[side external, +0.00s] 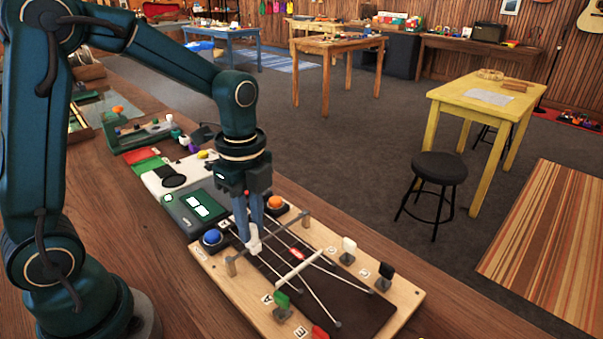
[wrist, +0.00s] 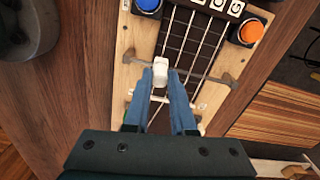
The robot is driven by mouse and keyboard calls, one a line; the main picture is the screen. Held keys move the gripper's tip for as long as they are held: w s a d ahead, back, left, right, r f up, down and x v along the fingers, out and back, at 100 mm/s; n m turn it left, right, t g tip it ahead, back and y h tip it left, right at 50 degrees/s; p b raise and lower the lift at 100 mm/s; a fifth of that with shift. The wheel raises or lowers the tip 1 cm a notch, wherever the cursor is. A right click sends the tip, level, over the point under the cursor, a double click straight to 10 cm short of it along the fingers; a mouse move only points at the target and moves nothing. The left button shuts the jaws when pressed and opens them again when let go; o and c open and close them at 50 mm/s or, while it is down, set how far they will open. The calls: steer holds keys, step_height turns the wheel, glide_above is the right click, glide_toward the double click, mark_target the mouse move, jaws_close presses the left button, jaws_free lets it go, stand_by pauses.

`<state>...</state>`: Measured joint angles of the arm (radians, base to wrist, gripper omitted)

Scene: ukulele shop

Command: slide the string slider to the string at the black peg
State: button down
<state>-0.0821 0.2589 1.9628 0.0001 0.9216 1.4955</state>
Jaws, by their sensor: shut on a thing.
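The string slider (side external: 253,241) is a small white piece between my fingertips, above the strings near the left part of the wooden string board (side external: 222,278). It also shows in the wrist view (wrist: 160,70). My gripper (side external: 248,226) points down and is shut on the slider; in the wrist view its blue fingers (wrist: 164,85) close around it. The black peg (side external: 385,272) stands at the board's right edge, well away from my gripper. A white peg (side external: 348,245), a green peg (side external: 282,301) and a red peg (side external: 318,332) are also on the board.
A white bar (side external: 299,262) crosses the strings, with a small red piece (side external: 296,251) near it. A blue button (side external: 212,237) and an orange button (side external: 275,202) flank the board's far end. A dark device with a lit screen (side external: 195,207) stands beside them.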

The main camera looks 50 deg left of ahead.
steer(key=shift+w, duration=0.1)
stand_by(0.6)
steer(key=shift+w, duration=2.55)
steer(key=c, duration=0.7)
jaws_free()
steer(key=shift+c, duration=0.2)
steer(key=shift+r, duration=2.6)
steer(key=shift+r, duration=0.1)
